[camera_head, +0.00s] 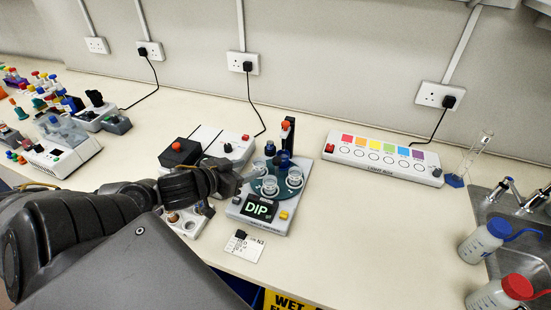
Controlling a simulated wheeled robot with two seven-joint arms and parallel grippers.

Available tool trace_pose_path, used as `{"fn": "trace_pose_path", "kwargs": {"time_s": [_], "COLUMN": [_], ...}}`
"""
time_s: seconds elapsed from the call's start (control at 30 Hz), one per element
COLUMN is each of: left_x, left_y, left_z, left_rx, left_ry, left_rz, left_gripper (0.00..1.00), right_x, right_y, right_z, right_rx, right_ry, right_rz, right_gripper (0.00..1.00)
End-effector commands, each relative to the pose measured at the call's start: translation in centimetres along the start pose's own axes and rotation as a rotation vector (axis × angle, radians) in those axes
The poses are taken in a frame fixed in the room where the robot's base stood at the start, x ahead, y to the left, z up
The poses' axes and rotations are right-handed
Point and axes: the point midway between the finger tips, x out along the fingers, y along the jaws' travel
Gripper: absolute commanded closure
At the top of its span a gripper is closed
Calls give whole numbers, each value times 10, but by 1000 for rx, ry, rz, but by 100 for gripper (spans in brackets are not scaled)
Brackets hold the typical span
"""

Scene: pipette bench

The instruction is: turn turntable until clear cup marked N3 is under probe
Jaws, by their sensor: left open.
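The turntable (268,187) is a teal disc on a light grey base, with several clear cups around it. A near cup (269,185) and a right cup (294,177) show best; their marks are too small to read. A dark post with a red top (287,124) rises at the back, and a dark blue probe part (283,159) is over the far side of the disc. Which cup is under it I cannot tell. The front display (259,208) reads DIP. My left gripper (231,179) is open at the turntable's left edge; contact is unclear. My right gripper is out of view.
A card (244,246) in front of the base appears to read N3. A pale tray (185,222) lies partly behind my left arm. A light box (382,157) with coloured squares, wash bottles (481,243) and a sink are to the right. The bench between is clear.

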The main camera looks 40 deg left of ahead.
Motion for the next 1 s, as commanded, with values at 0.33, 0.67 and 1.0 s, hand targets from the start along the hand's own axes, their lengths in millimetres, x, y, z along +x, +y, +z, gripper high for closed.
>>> {"fn": "trace_pose_path", "kwargs": {"time_s": [0.33, 0.67, 1.0], "left_x": [28, 59, 98], "left_y": [9, 7, 5], "left_z": [-3, -10, -9], "left_rx": [11, 9, 3], "left_ry": [15, 14, 12], "left_rz": [16, 10, 5], "left_gripper": [52, 52, 52], "right_x": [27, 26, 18], "right_y": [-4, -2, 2], "right_z": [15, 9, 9], "right_rx": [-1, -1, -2], "right_ry": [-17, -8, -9], "right_rz": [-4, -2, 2], "right_gripper": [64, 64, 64]}}
